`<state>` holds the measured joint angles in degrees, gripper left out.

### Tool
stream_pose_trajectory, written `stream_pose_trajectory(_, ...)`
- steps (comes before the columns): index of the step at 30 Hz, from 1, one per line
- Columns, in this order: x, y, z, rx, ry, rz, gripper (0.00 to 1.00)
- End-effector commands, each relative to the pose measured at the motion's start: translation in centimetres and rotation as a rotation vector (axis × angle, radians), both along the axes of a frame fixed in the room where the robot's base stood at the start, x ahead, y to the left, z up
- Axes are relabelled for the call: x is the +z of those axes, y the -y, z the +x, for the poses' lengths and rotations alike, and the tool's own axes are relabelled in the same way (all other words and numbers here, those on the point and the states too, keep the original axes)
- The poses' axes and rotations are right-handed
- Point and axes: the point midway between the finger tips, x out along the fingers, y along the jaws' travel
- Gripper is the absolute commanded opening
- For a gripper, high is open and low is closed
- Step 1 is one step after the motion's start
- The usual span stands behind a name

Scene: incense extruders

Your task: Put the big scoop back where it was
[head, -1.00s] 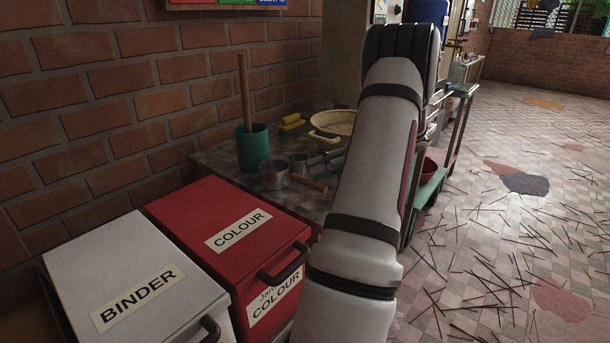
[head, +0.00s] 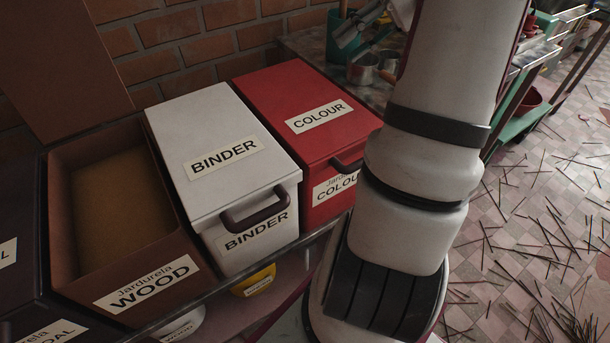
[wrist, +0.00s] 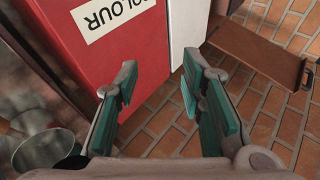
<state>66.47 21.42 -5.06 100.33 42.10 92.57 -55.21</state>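Metal scoops stand on the dark worktop behind the red bin. The nearest scoop (head: 364,69), a round cup, is partly cut off by the bin and arm, and a large metal cup (wrist: 45,150) shows at the left of the wrist view. I cannot tell for sure which one is the big scoop. My gripper (wrist: 158,78) is open, its green-padded fingers apart with nothing between them. It hangs above the worktop, close to the brick wall and red bin. In the head view my forearm hides part of the worktop.
The red COLOUR bin (head: 272,92) and white BINDER bin (head: 203,118) have shut lids. The brown WOOD bin (head: 62,215) is open, its lid (head: 65,70) raised against the wall. A teal pot (head: 341,42) stands behind the scoops. Sticks (head: 560,215) litter the floor.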

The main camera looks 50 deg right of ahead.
Motion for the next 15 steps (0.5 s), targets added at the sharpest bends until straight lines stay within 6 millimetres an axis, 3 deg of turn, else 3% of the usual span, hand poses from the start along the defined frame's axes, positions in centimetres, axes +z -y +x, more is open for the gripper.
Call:
stream_pose_trajectory(1, 1.1, -3.6, 0.9, 0.053, -0.047, -0.024, 0.36)
stream_pose_trajectory(7, 3.1, -15.6, 0.5, 0.206, -0.237, -0.151, 0.36)
stream_pose_trajectory(12, 3.4, -23.7, -2.9, 0.304, -0.346, -0.311, 0.36)
stream_pose_trajectory(15, 3.0, -27.2, -5.7, 0.348, -0.381, -0.422, 0.36)
